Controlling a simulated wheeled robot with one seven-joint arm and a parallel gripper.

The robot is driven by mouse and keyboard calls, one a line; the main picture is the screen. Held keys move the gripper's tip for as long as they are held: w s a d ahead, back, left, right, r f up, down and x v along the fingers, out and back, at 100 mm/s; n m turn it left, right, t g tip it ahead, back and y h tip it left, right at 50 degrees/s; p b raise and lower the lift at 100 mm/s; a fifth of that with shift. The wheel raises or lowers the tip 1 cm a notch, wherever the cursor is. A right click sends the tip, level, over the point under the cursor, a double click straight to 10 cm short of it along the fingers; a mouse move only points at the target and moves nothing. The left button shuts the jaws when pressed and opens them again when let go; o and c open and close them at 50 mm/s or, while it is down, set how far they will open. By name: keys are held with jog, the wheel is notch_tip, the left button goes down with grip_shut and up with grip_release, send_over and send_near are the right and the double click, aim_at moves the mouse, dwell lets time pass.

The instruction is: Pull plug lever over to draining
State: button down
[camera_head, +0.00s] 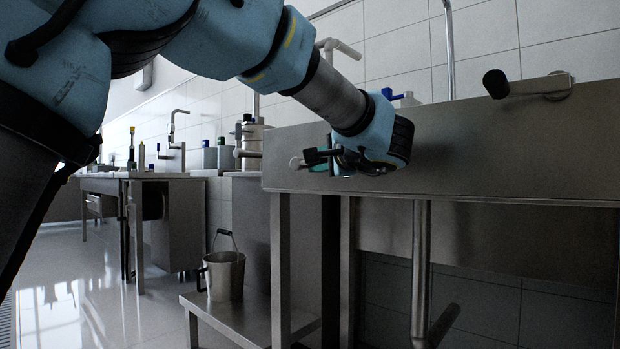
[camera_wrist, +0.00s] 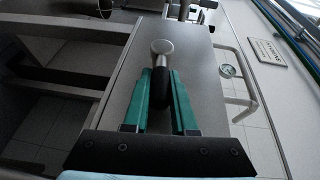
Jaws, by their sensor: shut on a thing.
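My gripper (camera_head: 322,160) is at the front left of the steel trough (camera_head: 470,150). In the wrist view my gripper (camera_wrist: 161,74) has its two green fingers on either side of a lever (camera_wrist: 160,82) with a black grip and a round silver end, and it is shut on it. The silver end points away from my palm. In the head view the held lever (camera_head: 295,162) shows only in part, as my wrist and fingers cover it. No label shows which way draining lies.
Another black-knobbed lever (camera_head: 497,84) sits on the trough's right side. A steel bucket (camera_head: 224,275) stands on a low shelf (camera_head: 250,315). A bench (camera_head: 150,175) stands at the back left. Floor at left is clear.

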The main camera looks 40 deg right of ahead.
jog(key=shift+f+t+b, duration=0.3)
jog(key=shift+t+b, duration=0.2)
jog(key=shift+b, duration=0.25)
jog(key=c, duration=0.7)
grip_release()
jog(key=s+p, duration=0.1)
jog(key=s, duration=0.2)
jog(key=s+a+p, duration=0.1)
jog(key=s, duration=0.3)
jog(key=s+a+p, duration=0.1)
jog(key=s, duration=0.2)
jog(key=shift+s+a+f, duration=0.1)
jog(key=shift+s, duration=0.2)
jog(key=shift+w, duration=0.1)
